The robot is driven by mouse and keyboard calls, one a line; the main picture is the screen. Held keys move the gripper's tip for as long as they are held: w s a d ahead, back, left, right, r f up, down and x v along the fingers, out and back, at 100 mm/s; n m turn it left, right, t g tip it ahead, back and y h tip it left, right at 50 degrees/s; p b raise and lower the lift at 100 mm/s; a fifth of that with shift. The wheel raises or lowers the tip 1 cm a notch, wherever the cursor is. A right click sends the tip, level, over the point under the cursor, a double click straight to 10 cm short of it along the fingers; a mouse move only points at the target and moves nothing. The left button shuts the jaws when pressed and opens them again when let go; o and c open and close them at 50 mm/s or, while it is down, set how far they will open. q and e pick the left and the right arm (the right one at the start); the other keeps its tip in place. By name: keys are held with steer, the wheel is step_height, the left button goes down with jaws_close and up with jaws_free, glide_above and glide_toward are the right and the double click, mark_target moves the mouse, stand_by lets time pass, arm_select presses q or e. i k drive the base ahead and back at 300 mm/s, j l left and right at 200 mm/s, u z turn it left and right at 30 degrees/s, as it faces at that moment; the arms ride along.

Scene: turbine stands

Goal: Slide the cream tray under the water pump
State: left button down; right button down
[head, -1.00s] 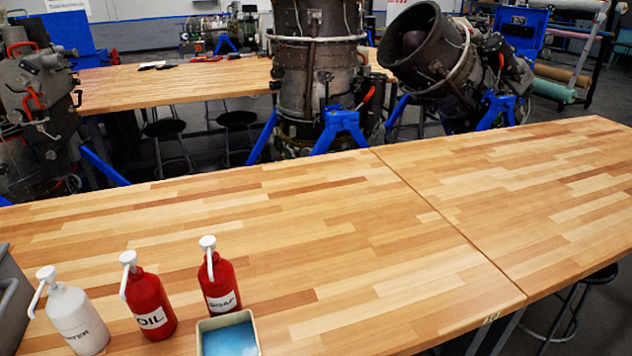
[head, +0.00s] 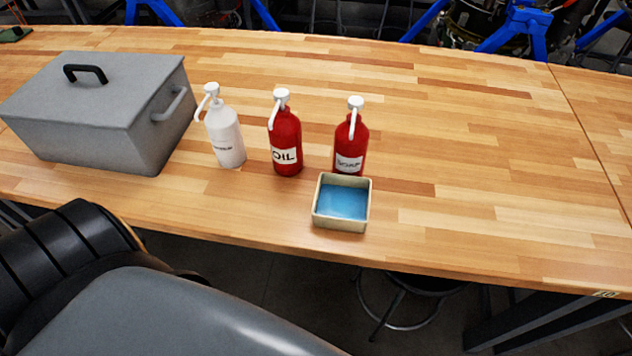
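The cream tray (head: 341,222) is a small square tray with a blue inside, near the table's front edge. It stands right in front of the red soap pump (head: 351,143). The water pump (head: 225,137) is a white bottle with a white pump head, left of the tray, with its spout pointing left and toward the front. The red oil pump (head: 286,143) stands between the water pump and the soap pump. All three pumps are upright. The tray is apart from the water pump. Neither of my grippers is in view.
A grey lidded box (head: 103,110) with black and grey handles stands left of the water pump. The wooden table (head: 460,180) is clear to the right of and behind the pumps. A stool (head: 400,300) is below the front edge.

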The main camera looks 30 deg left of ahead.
mark_target(342, 201)
steer(key=u, duration=0.75)
